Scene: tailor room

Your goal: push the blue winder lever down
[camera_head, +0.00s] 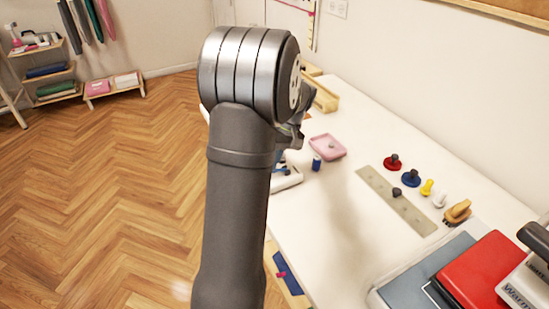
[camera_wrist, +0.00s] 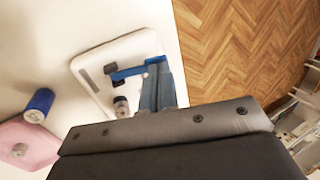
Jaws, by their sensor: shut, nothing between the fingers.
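The winder has a white base (camera_wrist: 92,82) with rounded corners and a blue lever (camera_wrist: 128,72) lying across it in the wrist view. A small dark-and-clear spindle part (camera_wrist: 121,106) stands beside the lever. My gripper (camera_wrist: 160,78) is shut and empty, its fingers over the right side of the base at the lever's right end. I cannot tell whether they touch the lever. In the head view my gripper (camera_head: 294,135) is mostly behind my arm, and the winder base (camera_head: 290,178) is partly hidden by it.
A blue thread spool (camera_wrist: 38,105) and a pink dish (camera_wrist: 30,140) stand left of the winder. The table edge is close to the winder.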

